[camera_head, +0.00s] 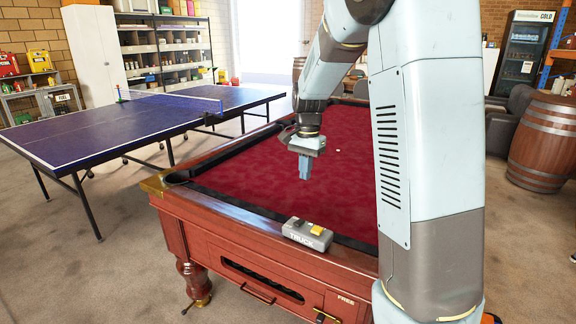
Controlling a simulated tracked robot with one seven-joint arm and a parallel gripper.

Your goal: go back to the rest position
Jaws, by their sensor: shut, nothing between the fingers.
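My gripper (304,167) hangs from my arm over the red felt of the pool table (240,215), pointing down. Its fingers are together, with nothing seen between them. My arm rises on the right side of the view and hides part of the table behind it. The gripper is apart from the grey box (307,234) on the table's near rail, which lies below it in the picture.
A blue ping-pong table (120,130) with a net stands at the left. A wooden barrel (543,145) and dark armchairs (508,118) are at the right. Shelves (165,55) and a white cabinet (95,55) line the back. Bare floor (90,270) lies at front left.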

